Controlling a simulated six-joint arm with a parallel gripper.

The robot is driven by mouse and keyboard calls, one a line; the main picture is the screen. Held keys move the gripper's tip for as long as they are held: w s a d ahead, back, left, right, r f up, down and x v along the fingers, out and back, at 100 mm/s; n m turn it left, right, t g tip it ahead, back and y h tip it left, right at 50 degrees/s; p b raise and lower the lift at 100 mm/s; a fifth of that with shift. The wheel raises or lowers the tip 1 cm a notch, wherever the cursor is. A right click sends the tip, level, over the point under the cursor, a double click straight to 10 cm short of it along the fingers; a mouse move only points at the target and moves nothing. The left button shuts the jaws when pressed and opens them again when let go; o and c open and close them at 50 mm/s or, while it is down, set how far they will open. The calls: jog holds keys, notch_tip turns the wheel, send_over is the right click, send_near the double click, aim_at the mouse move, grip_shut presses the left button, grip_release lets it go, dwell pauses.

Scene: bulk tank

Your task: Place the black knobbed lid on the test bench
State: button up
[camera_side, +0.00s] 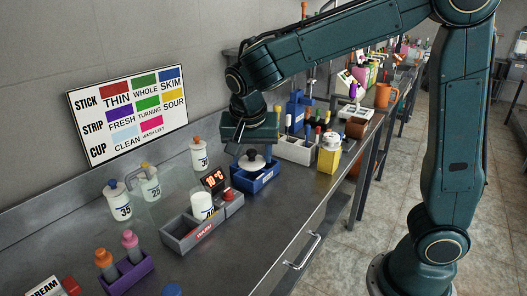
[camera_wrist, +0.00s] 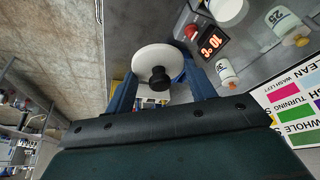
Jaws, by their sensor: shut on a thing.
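The lid (camera_side: 253,162), a pale round disc with a black knob, is held under my gripper (camera_side: 252,150) at a blue box (camera_side: 256,183) on the steel test bench (camera_side: 288,205). In the wrist view the lid (camera_wrist: 158,60) faces the camera with its knob near the centre, between blue parts left and right. My gripper (camera_wrist: 160,82) is shut on the lid. The finger contact is partly hidden, and I cannot tell whether the lid touches the blue box.
A grey tray (camera_side: 187,239) with a white cup and a red display stand left of the blue box. White jars (camera_side: 118,200) line the back. A yellow container (camera_side: 330,153) and a bottle rack (camera_side: 294,150) stand to the right. The bench front is clear.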

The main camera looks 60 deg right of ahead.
jog(key=shift+s+d+f+m+g, duration=0.15)
jog(key=shift+s+d+m, duration=0.2)
jog(key=shift+s+m, duration=0.2)
jog(key=shift+s+d+f+m+g, duration=0.15)
jog(key=shift+s+d+m, duration=0.15)
jog(key=shift+s+m, duration=0.25)
send_over(264, 229)
jog(key=a, duration=0.1)
jog(key=f, duration=1.6)
jog(key=shift+s+a, duration=0.1)
jog(key=shift+s, duration=0.2)
jog(key=shift+f, duration=0.15)
jog(key=shift+f, duration=1.8)
jog(key=shift+f, duration=0.1)
jog(key=o, duration=1)
